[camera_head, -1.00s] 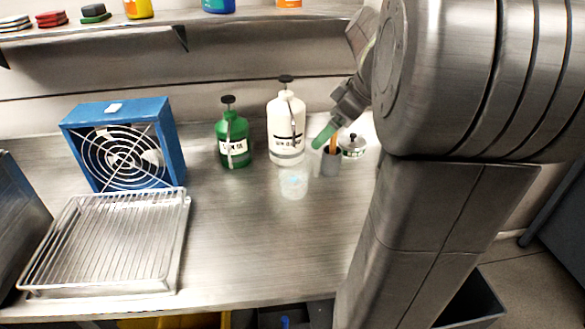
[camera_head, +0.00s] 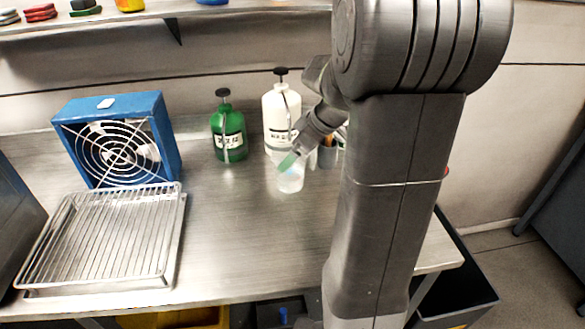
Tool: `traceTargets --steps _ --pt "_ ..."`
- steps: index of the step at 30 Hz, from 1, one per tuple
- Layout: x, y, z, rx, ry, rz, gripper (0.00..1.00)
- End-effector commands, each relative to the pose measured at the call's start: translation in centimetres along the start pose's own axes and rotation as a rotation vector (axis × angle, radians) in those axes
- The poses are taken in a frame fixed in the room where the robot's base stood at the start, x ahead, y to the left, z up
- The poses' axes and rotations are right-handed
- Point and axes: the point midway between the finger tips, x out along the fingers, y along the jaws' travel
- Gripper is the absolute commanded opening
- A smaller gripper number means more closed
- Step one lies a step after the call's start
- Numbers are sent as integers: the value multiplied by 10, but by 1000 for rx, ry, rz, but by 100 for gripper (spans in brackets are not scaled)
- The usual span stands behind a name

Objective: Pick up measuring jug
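The measuring jug (camera_head: 291,181) is a small, clear, whitish vessel. It stands upright on the metal bench in front of the white pump bottle. My gripper (camera_head: 288,161) comes down from the upper right, and its green fingertip is at the jug's rim. I cannot tell whether the fingertip is inside, behind or just above the rim. Only one finger shows clearly, so the gap between the fingers is hidden.
A white pump bottle (camera_head: 281,118) stands close behind the jug, with a green pump bottle (camera_head: 228,134) to its left. A grey cup (camera_head: 327,157) is close on the right, partly behind my arm. A blue fan (camera_head: 118,138) and wire rack (camera_head: 103,238) are left. The front bench is clear.

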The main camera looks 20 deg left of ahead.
Motion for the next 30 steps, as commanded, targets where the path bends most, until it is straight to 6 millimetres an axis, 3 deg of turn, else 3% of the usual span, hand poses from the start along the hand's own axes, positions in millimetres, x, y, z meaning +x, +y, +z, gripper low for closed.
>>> traceTargets --steps 5,17,30 --pt "0 0 0 0 0 1 100" --pt "-1 0 0 -1 1 2 24" --pt "-5 1 -3 -2 2 2 24"
